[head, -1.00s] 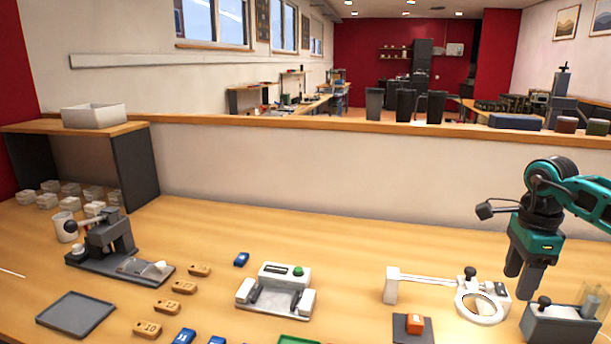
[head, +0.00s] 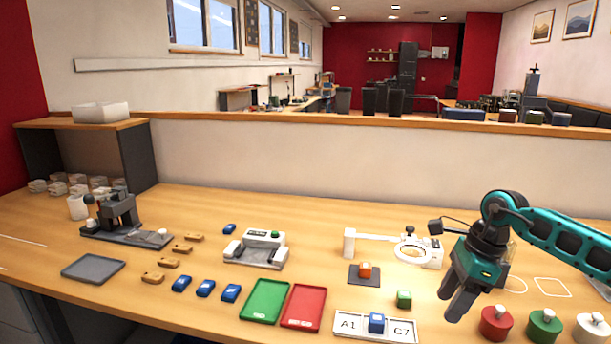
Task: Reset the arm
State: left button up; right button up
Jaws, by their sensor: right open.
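My right arm, teal and black, comes in from the right in the head view. My right gripper (head: 459,300) is open and empty, pointing down above the right part of the wooden table (head: 330,215). It hangs to the right of a green block (head: 403,298) and an orange block (head: 365,270) on a dark pad (head: 358,281). A white plate marked A1 and C7 (head: 347,326), with a blue block (head: 376,323) on it, lies to the gripper's lower left. My left gripper is not in view.
Near the gripper stand a ring magnifier (head: 412,253) and red (head: 495,323), green (head: 545,325) and white (head: 591,328) knobbed pots. Green (head: 265,301) and red (head: 304,307) trays lie at front centre. A white device (head: 256,250) and a grey press (head: 120,219) stand further left. The table's back strip is clear.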

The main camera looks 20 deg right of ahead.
jog(key=a+f+m+t+y, duration=0.2)
jog(key=a+m+t+y, duration=0.35)
jog(key=a, duration=0.85)
jog(key=a+f+m+t+y, duration=0.1)
jog(key=a+m+t+y, duration=0.2)
jog(key=a+m+y, duration=0.65)
jog(key=s+f+m+h, duration=0.6)
jog(key=f+m+h, duration=0.2)
jog(key=m, duration=0.7)
jog(key=s+f+m+t+h, duration=0.1)
jog(key=s+f+m+h, duration=0.6)
jog(key=m, duration=0.8)
notch_tip(320, 180, down, 3)
jog(key=shift+s+d+f+m+h, duration=0.2)
jog(key=shift+d+m+h, duration=0.15)
jog(key=shift+h, duration=0.35)
